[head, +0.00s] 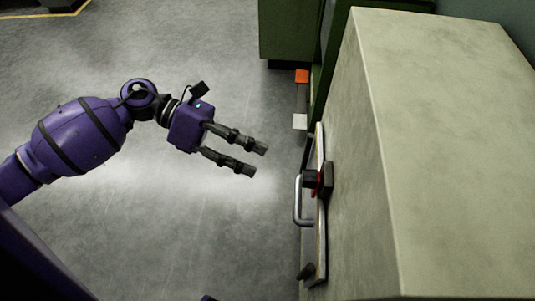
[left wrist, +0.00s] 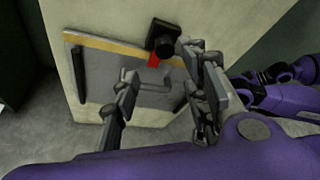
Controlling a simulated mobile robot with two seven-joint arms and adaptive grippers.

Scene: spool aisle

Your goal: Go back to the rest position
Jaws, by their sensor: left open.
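My left gripper (head: 255,160) is in the upper middle of the head view, reaching in from the left. Its two dark fingers are apart with nothing between them. They point toward a pale cabinet (head: 455,140), with a gap before its front. In the left wrist view the same gripper (left wrist: 165,75) shows its spread fingers in front of the cabinet's panel. Purple arm parts of mine show at the right of that view. My right gripper cannot be made out in either view.
The cabinet's front carries a panel with a metal handle (head: 298,201) and a black block (head: 327,179) with a red part. A green cabinet (head: 288,30) stands farther back. An orange item (head: 302,76) is near it. Grey floor (head: 190,235) is clear around the arm.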

